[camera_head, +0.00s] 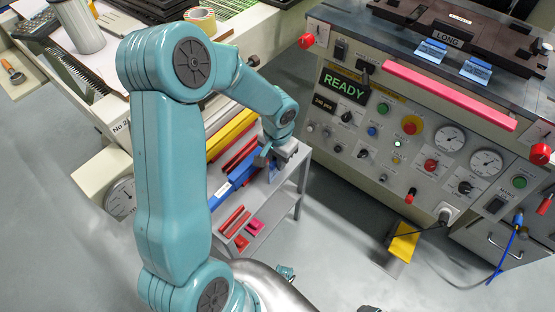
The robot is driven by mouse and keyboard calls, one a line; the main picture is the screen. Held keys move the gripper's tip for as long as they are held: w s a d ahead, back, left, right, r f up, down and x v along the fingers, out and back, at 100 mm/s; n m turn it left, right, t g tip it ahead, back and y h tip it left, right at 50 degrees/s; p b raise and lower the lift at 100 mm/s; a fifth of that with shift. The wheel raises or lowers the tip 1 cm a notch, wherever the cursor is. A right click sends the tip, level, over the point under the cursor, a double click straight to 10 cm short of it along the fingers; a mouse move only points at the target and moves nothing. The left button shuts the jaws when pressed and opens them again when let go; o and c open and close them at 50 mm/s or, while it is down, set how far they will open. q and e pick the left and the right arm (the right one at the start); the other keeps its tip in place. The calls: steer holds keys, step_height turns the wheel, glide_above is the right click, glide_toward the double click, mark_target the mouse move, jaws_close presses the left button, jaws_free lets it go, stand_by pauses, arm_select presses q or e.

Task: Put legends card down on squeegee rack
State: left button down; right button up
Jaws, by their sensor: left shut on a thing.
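The squeegee rack (278,208) is a grey shelved cart on the floor between the bench and the control panel. Long yellow, red and blue squeegees lie on its top, and shorter red and pink pieces lie lower. My left gripper (268,158) reaches down over the rack's top, close to the far end of the blue squeegee (234,179). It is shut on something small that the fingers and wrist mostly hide. I cannot make out the legends card clearly, nor whether it touches the rack.
The control panel (400,143) with a READY display, knobs and gauges stands right of the rack. The cluttered bench (106,60) is at upper left. A yellow pedal (403,243) and cables lie on the floor at right. Open floor surrounds the rack's front.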

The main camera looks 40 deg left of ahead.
arm_select(q)
steer(key=shift+f, duration=0.15)
steer(key=c, duration=1.1)
jaws_free()
steer(key=shift+o, duration=0.2)
